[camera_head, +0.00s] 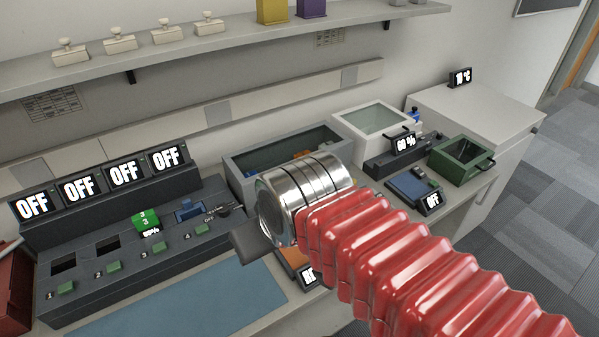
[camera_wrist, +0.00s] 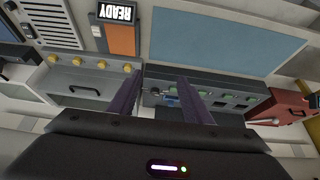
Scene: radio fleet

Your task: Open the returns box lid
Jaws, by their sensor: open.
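My gripper (camera_wrist: 160,98) is open in the wrist view, with two dark purple fingers apart and nothing between them. In the head view only a dark part of it (camera_head: 252,243) shows beyond my arm, over the front of the counter. No box carries a readable returns label. A green box (camera_head: 462,170) with a clear, shut-looking lid and a dark handle stands at the right of the counter, apart from my gripper. A white box (camera_head: 375,122) with a clear lid stands behind it to the left. A red box (camera_head: 14,295) is partly cut off at the left edge.
A dark dock panel (camera_head: 110,262) with several OFF displays holds a green block (camera_head: 146,219) and a blue item (camera_head: 189,210). A grey open bin (camera_head: 238,180) is partly hidden behind my arm. A blue mat (camera_head: 190,305) lies clear in front. A shelf (camera_head: 250,32) runs above.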

